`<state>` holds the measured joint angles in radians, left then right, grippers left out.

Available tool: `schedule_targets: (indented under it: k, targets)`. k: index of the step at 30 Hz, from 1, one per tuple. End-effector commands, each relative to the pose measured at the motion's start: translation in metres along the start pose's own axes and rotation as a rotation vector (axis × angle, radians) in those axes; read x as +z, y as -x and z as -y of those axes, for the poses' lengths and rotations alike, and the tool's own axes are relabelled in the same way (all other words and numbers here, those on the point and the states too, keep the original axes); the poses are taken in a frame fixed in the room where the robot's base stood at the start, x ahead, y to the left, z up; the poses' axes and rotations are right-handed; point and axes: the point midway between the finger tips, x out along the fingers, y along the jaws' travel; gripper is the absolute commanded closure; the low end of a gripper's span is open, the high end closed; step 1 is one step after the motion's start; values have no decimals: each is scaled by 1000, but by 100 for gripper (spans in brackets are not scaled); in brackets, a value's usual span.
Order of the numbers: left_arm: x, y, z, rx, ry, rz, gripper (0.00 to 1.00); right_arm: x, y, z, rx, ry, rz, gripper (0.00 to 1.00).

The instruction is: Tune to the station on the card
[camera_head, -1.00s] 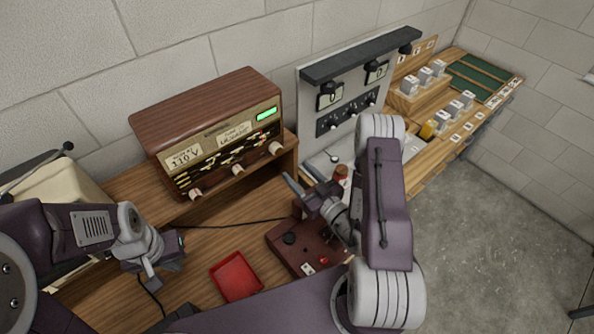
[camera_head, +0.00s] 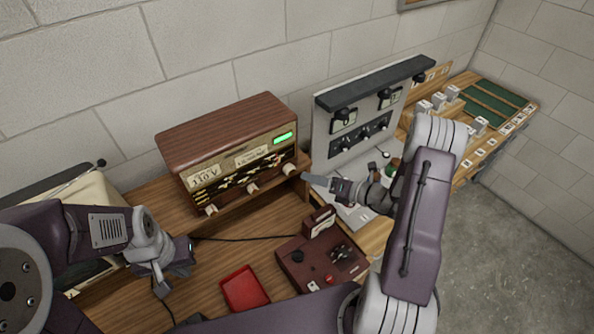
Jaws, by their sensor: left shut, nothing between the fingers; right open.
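A wooden radio (camera_head: 225,140) stands at the back of the desk, with a lit green window (camera_head: 283,137), a dial and cream knobs, one at its right end (camera_head: 289,169). A 110 V card (camera_head: 203,175) and a second card (camera_head: 252,156), too small to read, are on its front. My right gripper (camera_head: 318,184) is open and empty, right of the radio, apart from the knobs. My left gripper (camera_head: 164,286) is shut and empty over the desk's left part. A dark red box (camera_head: 300,275) with a black knob lies in front, and a small upright piece with a pale label (camera_head: 319,222) is behind it.
A red tray (camera_head: 244,290) lies left of the dark red box. A grey panel (camera_head: 350,130) with dials stands right of the radio. A side bench (camera_head: 480,155) holds several white blocks. A black cable (camera_head: 240,238) crosses the clear desk before the radio.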

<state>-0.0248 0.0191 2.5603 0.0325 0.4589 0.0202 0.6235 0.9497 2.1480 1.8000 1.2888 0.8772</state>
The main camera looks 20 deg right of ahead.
Motion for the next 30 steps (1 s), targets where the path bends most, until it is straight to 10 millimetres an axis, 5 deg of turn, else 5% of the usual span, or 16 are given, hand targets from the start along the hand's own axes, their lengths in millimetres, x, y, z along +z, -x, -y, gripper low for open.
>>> schedule_targets:
  k: [9,20,26,30]
  targets:
    - [-3,31,-1,0,0,-1,100,1,-60,-4,2,-2,-4,46]
    - [-4,32,-1,0,0,-1,100,0,-71,-1,1,-3,0,46]
    - [-4,32,-1,0,0,-1,100,0,-71,-1,1,-3,0,98]
    - [-3,24,0,0,0,-1,100,-2,-72,2,9,-20,2,100]
